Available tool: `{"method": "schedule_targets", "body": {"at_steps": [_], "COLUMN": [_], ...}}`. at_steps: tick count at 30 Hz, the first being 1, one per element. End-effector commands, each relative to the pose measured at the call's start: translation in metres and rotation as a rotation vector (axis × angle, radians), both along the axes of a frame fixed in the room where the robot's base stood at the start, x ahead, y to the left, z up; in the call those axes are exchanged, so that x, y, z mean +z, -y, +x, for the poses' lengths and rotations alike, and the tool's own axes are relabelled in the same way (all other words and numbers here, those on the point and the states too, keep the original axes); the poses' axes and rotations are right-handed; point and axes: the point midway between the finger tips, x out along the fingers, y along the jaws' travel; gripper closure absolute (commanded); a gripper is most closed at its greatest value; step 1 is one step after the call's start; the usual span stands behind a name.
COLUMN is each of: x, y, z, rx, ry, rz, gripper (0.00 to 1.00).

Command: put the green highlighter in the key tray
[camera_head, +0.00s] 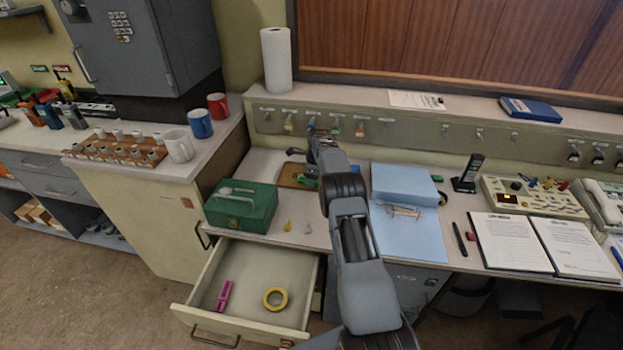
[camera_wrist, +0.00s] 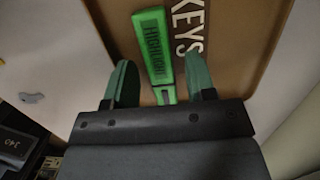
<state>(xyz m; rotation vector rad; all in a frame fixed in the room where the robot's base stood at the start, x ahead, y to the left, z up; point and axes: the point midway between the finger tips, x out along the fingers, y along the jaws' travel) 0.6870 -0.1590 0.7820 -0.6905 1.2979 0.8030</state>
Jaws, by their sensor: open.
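The green highlighter (camera_wrist: 152,45) lies on the tan floor of the key tray (camera_wrist: 236,62), beside the printed word KEYS, in the wrist view. My gripper (camera_wrist: 161,78) is open, with one green finger on each side of the highlighter's lower end. A gap shows between each finger and the highlighter. In the head view the brown key tray (camera_head: 287,174) sits on the desk below the hook rail, partly hidden by my arm. A small green patch shows there, but I cannot tell whether it is the highlighter or a finger.
A green cash box (camera_head: 240,207) stands left of the tray. Below, an open drawer (camera_head: 255,263) holds yellow tape (camera_head: 275,299) and a pink object (camera_head: 224,295). A blue box (camera_head: 403,184) stands right of my arm. Key tags (camera_head: 288,226) lie on the desk front.

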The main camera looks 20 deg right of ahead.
Motion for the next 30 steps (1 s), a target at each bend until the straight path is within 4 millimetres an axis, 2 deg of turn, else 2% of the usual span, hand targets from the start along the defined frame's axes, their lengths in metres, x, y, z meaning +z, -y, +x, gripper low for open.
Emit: {"method": "schedule_targets", "body": {"at_steps": [5,15,23,26,30], "x": [0.021,0.085,0.115,0.129,0.166], "y": [0.003,0.011,0.014,0.010,-0.010], "z": [-0.001,-0.006,-0.009,-0.011,-0.024], "rx": [0.000,0.000,0.002,0.040,0.214], "ry": [0.003,0.003,0.002,0.011,0.046], "rz": [-0.001,-0.001,-0.001,-0.007,-0.041], "gripper": [0.49,0.49,0.49,0.49,0.49]}}
